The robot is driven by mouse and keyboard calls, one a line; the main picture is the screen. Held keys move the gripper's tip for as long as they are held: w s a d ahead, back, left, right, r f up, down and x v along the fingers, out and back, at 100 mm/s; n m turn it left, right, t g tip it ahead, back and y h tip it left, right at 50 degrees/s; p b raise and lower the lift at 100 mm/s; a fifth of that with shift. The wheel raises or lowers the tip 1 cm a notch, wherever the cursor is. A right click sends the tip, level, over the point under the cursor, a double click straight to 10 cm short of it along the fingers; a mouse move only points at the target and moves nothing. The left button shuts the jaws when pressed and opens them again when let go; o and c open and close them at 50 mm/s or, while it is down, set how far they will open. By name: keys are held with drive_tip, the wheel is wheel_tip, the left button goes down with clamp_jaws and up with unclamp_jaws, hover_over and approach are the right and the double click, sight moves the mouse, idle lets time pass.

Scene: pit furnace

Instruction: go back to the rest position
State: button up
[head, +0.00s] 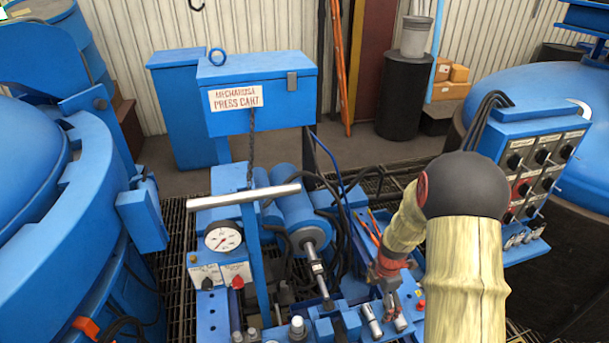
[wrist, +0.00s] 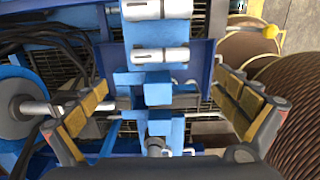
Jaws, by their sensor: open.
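My gripper (wrist: 162,105) is open in the wrist view, its two padded fingers spread wide at left and right. Nothing is held between them. Below and between the fingers are blue blocks (wrist: 157,90) and two silver cylinders (wrist: 158,54) lying across a blue tray. In the head view my gripper (head: 391,298) is small and partly hidden by my arm, low over the right side of the blue press cart. Two silver cylinders (head: 371,320) show close beside it there. Whether the fingers touch anything is not clear.
The press cart carries a pressure gauge (head: 223,237), a grey T-handle (head: 243,197) and a labelled blue box (head: 258,95). A switch panel (head: 535,165) stands at right. Large blue furnace bodies flank both sides. A coil of brown cable (wrist: 290,110) lies right in the wrist view.

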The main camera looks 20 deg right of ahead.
drive_tip(key=s+a+m+g, duration=0.1)
drive_tip(key=s+a+m, duration=0.1)
drive_tip(key=s+m, duration=0.45)
drive_tip(key=s+a+r+m+t, duration=0.2)
drive_tip(key=a+r, duration=0.4)
drive_tip(key=r, duration=0.6)
drive_tip(key=s+a+r+m+t, duration=0.2)
drive_tip(key=a+r+m, duration=0.3)
drive_tip(key=r, duration=0.7)
drive_tip(key=s+a+r+m+t, duration=0.2)
drive_tip(key=s+a+r+m, duration=0.2)
drive_tip(key=a+r, duration=0.4)
wheel_tip(320, 180, up, 5)
drive_tip(key=shift+a+f+t, duration=0.15)
drive_tip(key=shift+t, duration=0.15)
